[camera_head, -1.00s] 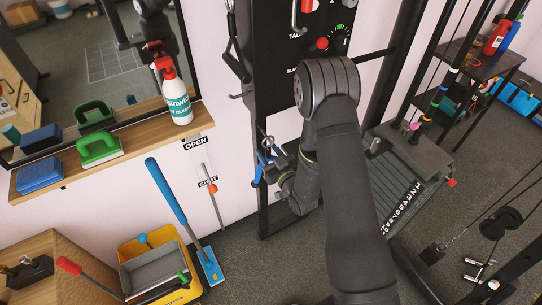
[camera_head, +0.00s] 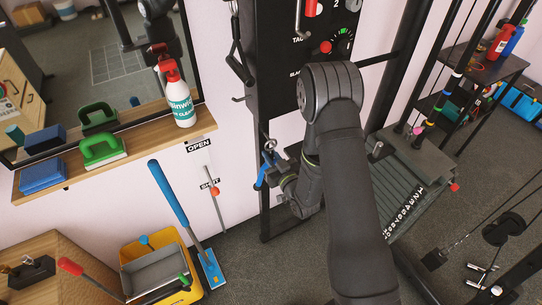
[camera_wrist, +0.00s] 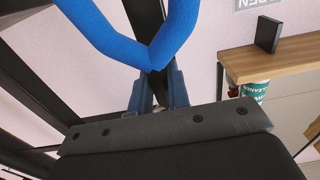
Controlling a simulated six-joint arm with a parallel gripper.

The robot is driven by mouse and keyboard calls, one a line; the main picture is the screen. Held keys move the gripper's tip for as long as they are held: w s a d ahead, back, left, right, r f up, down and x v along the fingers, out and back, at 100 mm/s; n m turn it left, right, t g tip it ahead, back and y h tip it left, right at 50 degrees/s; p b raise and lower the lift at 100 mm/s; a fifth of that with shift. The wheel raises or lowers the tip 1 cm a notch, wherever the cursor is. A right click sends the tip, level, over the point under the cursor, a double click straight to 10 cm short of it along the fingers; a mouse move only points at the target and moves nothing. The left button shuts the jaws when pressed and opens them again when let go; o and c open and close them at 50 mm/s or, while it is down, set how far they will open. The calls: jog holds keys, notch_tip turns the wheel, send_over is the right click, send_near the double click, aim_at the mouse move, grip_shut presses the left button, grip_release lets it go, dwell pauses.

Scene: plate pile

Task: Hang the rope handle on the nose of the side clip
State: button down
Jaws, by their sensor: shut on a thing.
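My gripper (camera_wrist: 158,92) is shut on the blue rope handle (camera_wrist: 120,45), which bends in a V at the fingertips in the wrist view. In the head view the blue rope (camera_head: 261,177) shows at the left of my gripper, in front of the black rack post. A small silver ring-like metal piece (camera_head: 269,145) shows just above the rope; whether it is joined to the rope is unclear. A small black hook (camera_head: 238,99) sticks out left of the black panel, above my gripper; I cannot tell whether it is the side clip. The clip's nose is not clearly seen.
A wooden shelf (camera_head: 150,125) with a spray bottle (camera_head: 178,95) and brushes is at the left. The black rack panel (camera_head: 275,60) stands behind my arm. A yellow bucket (camera_head: 185,297) and a blue-handled tool (camera_head: 168,192) stand below the shelf.

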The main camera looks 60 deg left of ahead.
jog(key=shift+r, duration=0.1)
jog(key=shift+r, duration=0.9)
jog(key=d, duration=0.7)
jog(key=shift+d, duration=0.25)
dwell(0.7)
jog(key=shift+d+f, duration=0.35)
jog(key=shift+d, duration=0.5)
jog(key=shift+d+f, duration=0.35)
jog(key=shift+d, duration=0.45)
jog(key=shift+d+f, duration=0.35)
jog(key=shift+d, duration=0.5)
jog(key=shift+w, duration=0.1)
